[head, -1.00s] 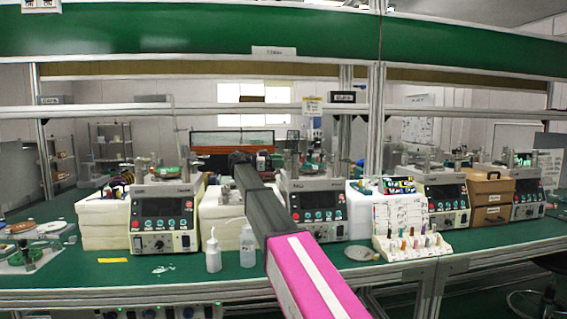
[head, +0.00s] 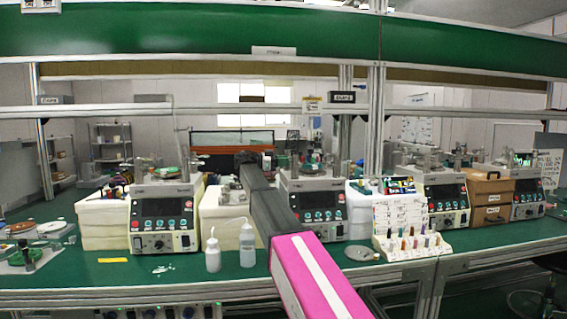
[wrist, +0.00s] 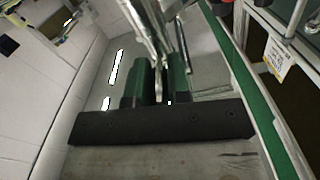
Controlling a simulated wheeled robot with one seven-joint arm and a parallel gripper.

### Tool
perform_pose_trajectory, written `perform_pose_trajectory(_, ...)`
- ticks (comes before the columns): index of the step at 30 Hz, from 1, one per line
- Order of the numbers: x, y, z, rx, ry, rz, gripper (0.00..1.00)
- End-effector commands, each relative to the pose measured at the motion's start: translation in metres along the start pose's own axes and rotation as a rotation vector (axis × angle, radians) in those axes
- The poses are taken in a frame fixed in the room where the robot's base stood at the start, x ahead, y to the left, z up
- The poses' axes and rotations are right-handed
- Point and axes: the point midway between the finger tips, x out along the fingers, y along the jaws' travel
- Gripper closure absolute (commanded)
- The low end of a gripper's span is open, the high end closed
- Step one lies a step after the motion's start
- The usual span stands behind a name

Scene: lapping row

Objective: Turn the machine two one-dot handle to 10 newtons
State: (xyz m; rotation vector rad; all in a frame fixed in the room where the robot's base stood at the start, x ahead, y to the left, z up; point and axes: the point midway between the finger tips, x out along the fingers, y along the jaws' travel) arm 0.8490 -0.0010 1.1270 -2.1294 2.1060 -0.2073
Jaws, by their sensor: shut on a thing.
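My gripper (wrist: 160,82) shows in the wrist view with two dark green fingers close together on a dark bar. It is shut on a slim pale metal piece between the fingers, which I take to be a handle. Its dots cannot be read. In the head view my arm reaches toward the second machine from the left (head: 312,205), a pale box with a dark screen, red and green buttons and a metal rig on top. The arm's far end is beside this machine's upper left; the fingers and the held handle cannot be made out there. No newton reading is legible.
Another machine (head: 162,217) stands at the left, and more stand at the right. Two squeeze bottles (head: 247,246) stand in front, close to my arm. A white rack of small colored items (head: 412,244) stands right of the second machine. A metal shelf frame (head: 376,150) rises behind.

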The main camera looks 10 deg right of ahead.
Motion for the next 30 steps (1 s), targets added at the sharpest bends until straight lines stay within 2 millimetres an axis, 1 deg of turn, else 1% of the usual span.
perform_pose_trajectory(5,0.0,0.006,-0.001,0.0,-0.011,-0.056,1.0)
perform_pose_trajectory(11,0.001,0.015,-0.002,0.0,-0.037,-0.187,1.0)
perform_pose_trajectory(21,0.007,0.031,-0.005,0.001,-0.1,-0.497,1.0)
perform_pose_trajectory(30,0.015,0.04,-0.007,0.001,-0.15,-0.756,1.0)
